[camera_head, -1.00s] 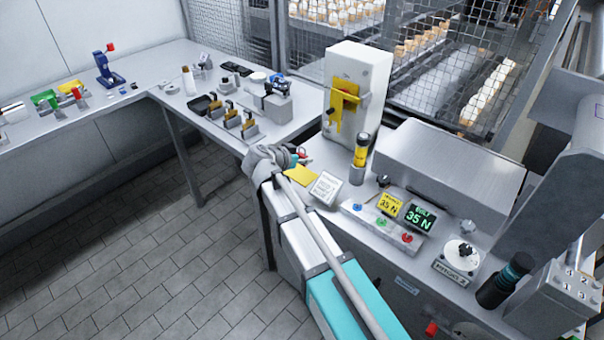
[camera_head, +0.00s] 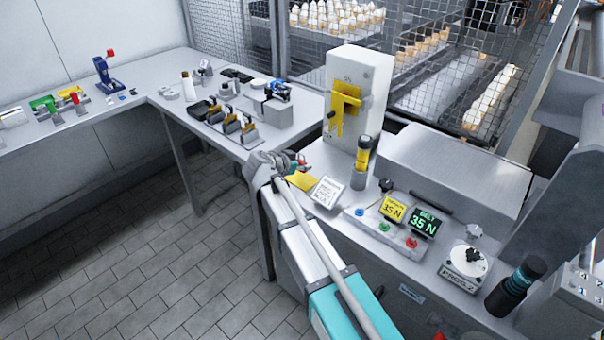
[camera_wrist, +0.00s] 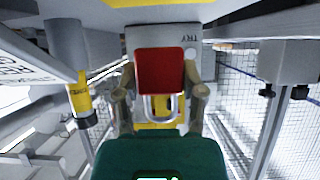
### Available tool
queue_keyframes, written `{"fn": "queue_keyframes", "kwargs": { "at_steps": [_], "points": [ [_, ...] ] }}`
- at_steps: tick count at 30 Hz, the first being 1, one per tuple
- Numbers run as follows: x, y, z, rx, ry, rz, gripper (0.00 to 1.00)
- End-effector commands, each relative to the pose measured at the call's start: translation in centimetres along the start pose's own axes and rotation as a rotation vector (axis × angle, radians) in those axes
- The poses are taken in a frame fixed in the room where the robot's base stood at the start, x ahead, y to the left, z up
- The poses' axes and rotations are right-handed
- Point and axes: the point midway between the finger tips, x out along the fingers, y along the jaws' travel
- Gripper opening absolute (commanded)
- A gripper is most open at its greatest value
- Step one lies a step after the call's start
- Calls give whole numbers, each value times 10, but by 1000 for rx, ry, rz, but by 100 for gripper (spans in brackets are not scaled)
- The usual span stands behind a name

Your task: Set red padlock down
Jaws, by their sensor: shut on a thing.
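The red padlock (camera_wrist: 160,70) is between the two fingers of my gripper (camera_wrist: 160,92) in the wrist view, with its metal shackle toward my palm. My gripper is shut on it. In the head view my gripper (camera_head: 298,164) is at the near edge of the bench, beside a yellow plate, and only a bit of red shows at its tip. Whether the padlock touches any surface cannot be told. A yellow hasp-like part (camera_head: 345,105) is on the front of a white upright box (camera_head: 368,72) behind my gripper.
A button panel with displays (camera_head: 388,232) is further right. Several small holders (camera_head: 232,124) stand on the left bench (camera_head: 200,143).

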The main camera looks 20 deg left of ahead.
Motion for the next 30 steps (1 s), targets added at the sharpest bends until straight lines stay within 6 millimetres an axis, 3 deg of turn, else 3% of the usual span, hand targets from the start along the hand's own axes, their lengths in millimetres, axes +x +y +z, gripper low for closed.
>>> {"fn": "queue_keyframes", "kwargs": {
  "at_steps": [12, 30],
  "points": [
    [20, -4, 28, 0, 0, 0, 3],
    [23, -3, 33, 0, 0, 1, 3]
  ]
}}
